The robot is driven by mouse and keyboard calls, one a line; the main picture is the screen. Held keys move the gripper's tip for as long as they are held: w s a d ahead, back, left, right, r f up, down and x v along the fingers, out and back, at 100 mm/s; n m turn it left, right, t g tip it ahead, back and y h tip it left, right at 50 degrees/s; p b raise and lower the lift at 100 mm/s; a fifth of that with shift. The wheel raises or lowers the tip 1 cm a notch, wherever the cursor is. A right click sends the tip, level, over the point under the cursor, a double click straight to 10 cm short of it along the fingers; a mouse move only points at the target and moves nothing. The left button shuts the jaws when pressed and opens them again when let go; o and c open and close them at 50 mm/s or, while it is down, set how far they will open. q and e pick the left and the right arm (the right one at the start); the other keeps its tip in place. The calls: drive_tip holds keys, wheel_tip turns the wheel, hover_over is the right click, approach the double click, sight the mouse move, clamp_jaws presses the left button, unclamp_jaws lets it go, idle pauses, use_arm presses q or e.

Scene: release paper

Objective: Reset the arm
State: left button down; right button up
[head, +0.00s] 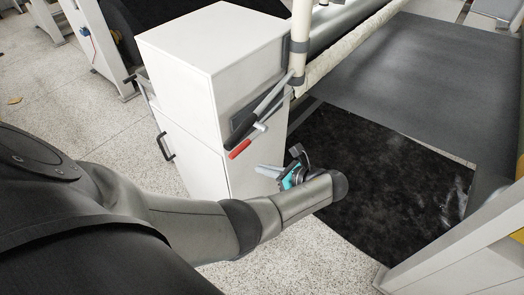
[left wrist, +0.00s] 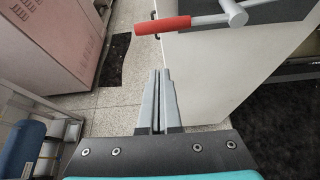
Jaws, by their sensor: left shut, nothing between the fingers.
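My left arm comes in from the left in the head view and reaches across in front of a white cabinet. My left gripper (head: 268,171) is partly hidden by its own wrist. In the left wrist view its two grey fingers (left wrist: 159,75) lie together, shut and empty, over the speckled floor. A lever with a red grip (head: 240,148) is on the cabinet's side, above and left of the gripper. The red grip also shows in the left wrist view (left wrist: 163,25), beyond the fingertips and apart from them. My right gripper is not in view.
The white cabinet (head: 205,65) stands close to my left gripper. A pale roller (head: 345,50) and a dark grey sheet (head: 420,75) lie to the right, above a black floor mat (head: 375,170). A pink cabinet (left wrist: 60,40) stands at the left in the wrist view.

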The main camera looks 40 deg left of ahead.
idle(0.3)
use_arm(q)
drive_tip(key=s+d+f+n+h+b, duration=0.3)
drive_tip(key=s+f, duration=0.5)
drive_tip(key=f, duration=0.7)
drive_tip(key=s+d+f+n+h+b, duration=0.1)
drive_tip(key=s+f+h+b, duration=0.45)
drive_tip(key=f, duration=0.95)
drive_tip(key=s+d+f+n+h+b, duration=0.2)
drive_tip(key=s+f+n+b, duration=0.2)
drive_tip(key=s+f, duration=0.5)
drive_tip(key=s+d+f+n+h+b, duration=0.2)
drive_tip(key=s+f+n+b, duration=0.3)
drive_tip(key=s, duration=0.9)
wheel_tip(320, 180, down, 4)
drive_tip(key=n, duration=0.3)
drive_tip(key=shift+s+r+n, duration=0.15)
drive_tip(key=shift+s+n, duration=0.15)
drive_tip(key=shift+n, duration=0.1)
